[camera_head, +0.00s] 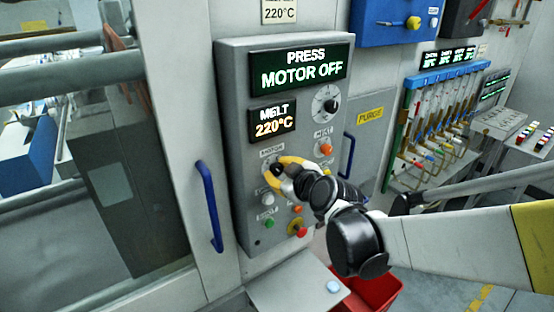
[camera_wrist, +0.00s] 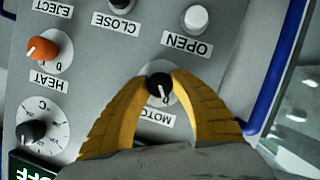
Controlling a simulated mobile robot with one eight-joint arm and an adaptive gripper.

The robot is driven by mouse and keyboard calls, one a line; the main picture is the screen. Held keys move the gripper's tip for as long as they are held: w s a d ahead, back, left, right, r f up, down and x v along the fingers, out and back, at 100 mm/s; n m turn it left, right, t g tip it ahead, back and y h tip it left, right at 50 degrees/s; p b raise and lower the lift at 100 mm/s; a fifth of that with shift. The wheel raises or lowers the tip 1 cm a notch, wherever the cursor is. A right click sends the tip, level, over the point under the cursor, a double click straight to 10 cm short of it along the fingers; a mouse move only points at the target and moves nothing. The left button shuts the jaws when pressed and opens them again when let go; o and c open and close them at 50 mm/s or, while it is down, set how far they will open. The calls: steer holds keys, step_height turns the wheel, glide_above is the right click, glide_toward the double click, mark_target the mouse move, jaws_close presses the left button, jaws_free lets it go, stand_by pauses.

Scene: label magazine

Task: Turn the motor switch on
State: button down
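The motor switch is a small black knob (camera_wrist: 160,86) with a white pointer line on a pale round plate, above its upside-down MOTOR label in the wrist view. The yellow fingers of my gripper (camera_wrist: 160,80) stand on either side of the knob, their tips closed against it. In the head view my gripper (camera_head: 272,173) is at the grey control panel (camera_head: 235,130), just below the MOTOR label, and mostly hides the knob. The panel's upper display (camera_head: 300,67) reads PRESS MOTOR OFF.
The orange HEAT knob (camera_wrist: 42,50), black temperature dial (camera_wrist: 32,132) and white OPEN button (camera_wrist: 196,18) are close by. A red mushroom button (camera_head: 298,229) is lower on the panel. A blue door handle (camera_head: 209,205) stands left; a red bin (camera_head: 370,295) is below.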

stand_by(0.4)
steer(key=shift+d+m+g+y, duration=0.1)
steer(key=shift+m+g+y, duration=0.4)
steer(key=shift+m, duration=0.6)
steer(key=m+y, duration=0.1)
steer(key=m, duration=0.1)
steer(key=shift+f+m+g+y+b, duration=0.1)
steer(key=shift+m+g+y+b, duration=0.2)
steer(key=shift+g+b, duration=0.1)
steer(key=shift+m+g+y+b, duration=0.4)
steer(key=shift+m+y+b, duration=0.25)
steer(key=shift+m, duration=0.55)
steer(key=shift+m+y+b, duration=0.55)
steer(key=shift+m+y, duration=0.2)
steer(key=shift+m, duration=0.35)
steer(key=shift+g, duration=0.3)
steer(key=c, duration=1.1)
jaws_free()
steer(key=shift+o, duration=0.2)
